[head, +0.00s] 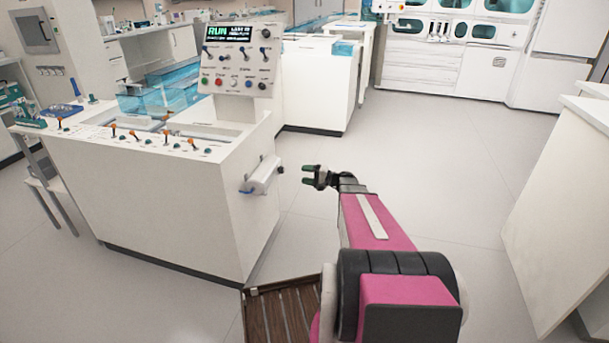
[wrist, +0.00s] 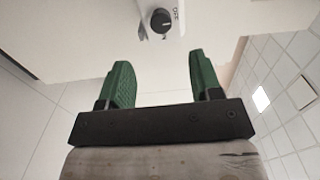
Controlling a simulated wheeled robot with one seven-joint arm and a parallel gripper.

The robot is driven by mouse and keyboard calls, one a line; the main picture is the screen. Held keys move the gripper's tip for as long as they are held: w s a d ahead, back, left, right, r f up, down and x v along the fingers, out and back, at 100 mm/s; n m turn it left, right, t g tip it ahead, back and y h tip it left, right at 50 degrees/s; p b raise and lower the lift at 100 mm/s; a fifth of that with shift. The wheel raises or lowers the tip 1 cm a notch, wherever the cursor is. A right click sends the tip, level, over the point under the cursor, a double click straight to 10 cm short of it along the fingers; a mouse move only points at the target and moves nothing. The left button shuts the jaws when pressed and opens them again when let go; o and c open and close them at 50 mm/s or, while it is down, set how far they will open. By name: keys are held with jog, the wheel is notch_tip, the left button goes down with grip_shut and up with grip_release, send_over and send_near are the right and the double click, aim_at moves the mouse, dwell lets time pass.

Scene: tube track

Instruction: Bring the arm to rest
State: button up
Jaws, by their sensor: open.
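My arm reaches forward over the floor in the head view, with pink and black links. My gripper (head: 306,175) is at its end, open, with green finger pads. The gripper also shows in the wrist view (wrist: 163,82), with nothing between its two fingers. It is to the right of the white bench's end face and looks apart from it. A white box (head: 262,176) is mounted on that end face, left of the fingers. In the wrist view a dark round knob (wrist: 161,21) on a white surface shows beyond the fingertips.
The white bench (head: 190,215) carries a control panel (head: 240,55) lit with "RUN", and several orange-tipped levers. A slatted wooden platform (head: 283,315) is low near my base. White counters (head: 560,200) stand at the right. The floor (head: 440,160) in the middle is clear.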

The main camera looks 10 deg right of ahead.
jog(key=s+a+f+n+g+h, duration=0.25)
jog(key=s+a+g+h, duration=0.35)
jog(key=s+a, duration=0.5)
jog(key=s+d+r+n+g+h, duration=0.1)
jog(key=s+h, duration=0.3)
jog(key=s, duration=0.3)
jog(key=s+d+r+n+g+h, duration=0.1)
jog(key=s+n+h, duration=0.1)
jog(key=s+h, duration=0.3)
jog(key=s, duration=0.3)
jog(key=shift+s+g+h, duration=0.25)
jog(key=shift+g+h, duration=0.05)
jog(key=shift+g, duration=0.1)
